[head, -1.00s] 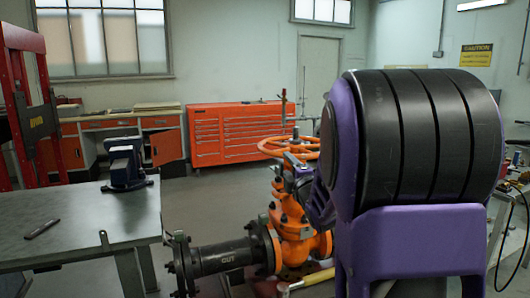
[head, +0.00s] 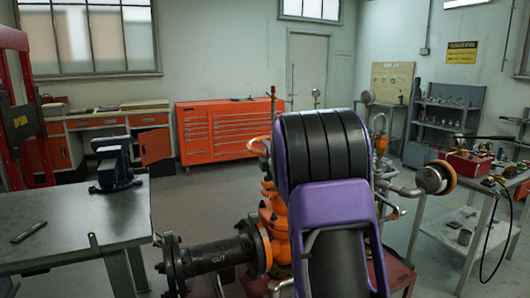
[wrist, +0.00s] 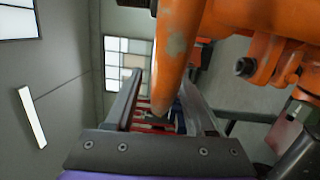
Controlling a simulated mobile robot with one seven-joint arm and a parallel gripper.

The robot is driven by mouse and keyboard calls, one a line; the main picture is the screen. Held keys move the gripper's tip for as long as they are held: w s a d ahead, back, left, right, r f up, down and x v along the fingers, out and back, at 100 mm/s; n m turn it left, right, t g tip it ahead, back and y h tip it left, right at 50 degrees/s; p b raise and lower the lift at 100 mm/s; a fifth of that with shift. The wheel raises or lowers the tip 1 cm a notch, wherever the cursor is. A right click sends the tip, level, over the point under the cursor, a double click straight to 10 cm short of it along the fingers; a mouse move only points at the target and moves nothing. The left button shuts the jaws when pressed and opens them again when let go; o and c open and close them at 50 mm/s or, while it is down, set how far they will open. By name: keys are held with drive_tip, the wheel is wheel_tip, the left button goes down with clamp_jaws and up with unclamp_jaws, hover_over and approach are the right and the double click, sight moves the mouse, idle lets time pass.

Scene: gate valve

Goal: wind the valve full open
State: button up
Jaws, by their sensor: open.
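The orange gate valve (head: 272,215) stands upright on its pipe in the head view, partly behind my arm. Only the left edge of its orange handwheel (head: 258,145) shows there; my arm hides the rest. In the wrist view the worn orange handwheel rim (wrist: 176,50) comes down from the top and crosses the space between the two fingers. My gripper (wrist: 163,82) is open there, with a finger on either side of the rim. I cannot tell whether either finger touches it. My gripper is hidden in the head view.
A black flanged pipe (head: 215,256) marked OUT runs left from the valve. A grey workbench (head: 75,225) with a blue vise (head: 115,165) stands left. A cart (head: 460,222) with a red box and hoses stands right. An orange tool chest (head: 228,130) is behind.

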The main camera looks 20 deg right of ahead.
drive_tip(key=c, duration=0.8)
clamp_jaws()
drive_tip(key=shift+r, duration=0.15)
idle(0.3)
